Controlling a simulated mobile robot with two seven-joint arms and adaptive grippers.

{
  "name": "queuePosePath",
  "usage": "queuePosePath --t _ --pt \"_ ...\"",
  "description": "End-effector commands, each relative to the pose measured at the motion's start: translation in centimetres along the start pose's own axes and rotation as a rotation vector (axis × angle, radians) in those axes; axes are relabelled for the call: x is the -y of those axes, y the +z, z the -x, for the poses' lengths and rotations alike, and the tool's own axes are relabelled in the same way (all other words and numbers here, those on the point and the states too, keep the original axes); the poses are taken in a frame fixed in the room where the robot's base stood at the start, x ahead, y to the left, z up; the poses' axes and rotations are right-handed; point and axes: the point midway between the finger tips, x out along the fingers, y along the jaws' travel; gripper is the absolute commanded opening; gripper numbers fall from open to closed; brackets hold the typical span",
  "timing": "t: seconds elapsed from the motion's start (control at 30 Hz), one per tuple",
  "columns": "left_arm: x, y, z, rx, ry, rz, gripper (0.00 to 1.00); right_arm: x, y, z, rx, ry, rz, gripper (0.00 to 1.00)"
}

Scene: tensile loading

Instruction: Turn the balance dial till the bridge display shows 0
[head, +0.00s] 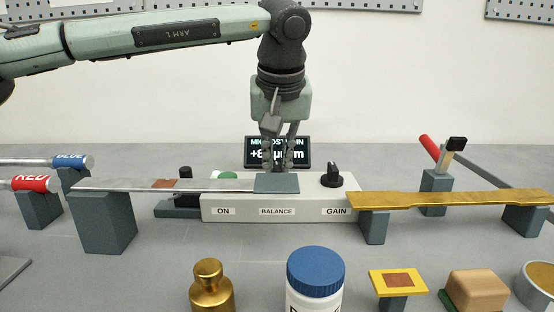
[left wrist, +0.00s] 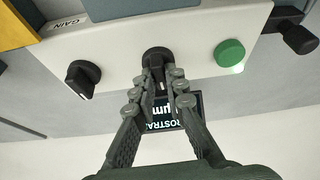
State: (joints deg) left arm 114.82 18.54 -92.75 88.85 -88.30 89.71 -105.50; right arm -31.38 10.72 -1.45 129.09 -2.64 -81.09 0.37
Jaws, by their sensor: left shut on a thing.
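The bridge box (head: 240,211) is a white unit labelled ON, BALANCE and GAIN. My left gripper (head: 277,170) points down over its BALANCE position. In the left wrist view my left gripper (left wrist: 162,82) has its fingers closed around the black balance dial (left wrist: 157,57). The dial is hidden in the head view by the fingers and a grey block. The bridge display (head: 259,152) stands behind the box and reads "+8" and a hidden digit, then "µm/m", partly covered by the fingers. It also shows upside down in the left wrist view (left wrist: 186,110). My right gripper is out of view.
The black gain dial (head: 331,176) is right of the balance dial; the green button (left wrist: 230,53) is on its other side. A silver beam (head: 170,186) and a brass beam (head: 450,199) flank the box. A brass weight (head: 211,287) and a blue-capped jar (head: 315,270) stand in front.

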Motion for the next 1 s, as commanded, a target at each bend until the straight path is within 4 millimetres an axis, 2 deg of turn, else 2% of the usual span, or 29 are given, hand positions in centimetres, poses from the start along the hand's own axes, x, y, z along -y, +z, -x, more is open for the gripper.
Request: queuePosePath --t 0.2,0.3,0.6,1.0 --pt "-0.2 -0.1 0.2 0.000 -0.059 0.140 0.00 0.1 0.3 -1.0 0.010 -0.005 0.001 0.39" --pt "-0.2 -0.1 0.2 0.001 -0.092 0.220 0.00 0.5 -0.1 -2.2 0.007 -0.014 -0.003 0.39" --pt "-0.4 -0.2 0.2 0.000 -0.185 0.445 0.00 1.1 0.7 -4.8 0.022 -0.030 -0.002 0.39" --pt "-0.4 -0.2 0.1 -0.001 -0.258 0.624 0.00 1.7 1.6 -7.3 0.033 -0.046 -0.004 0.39"
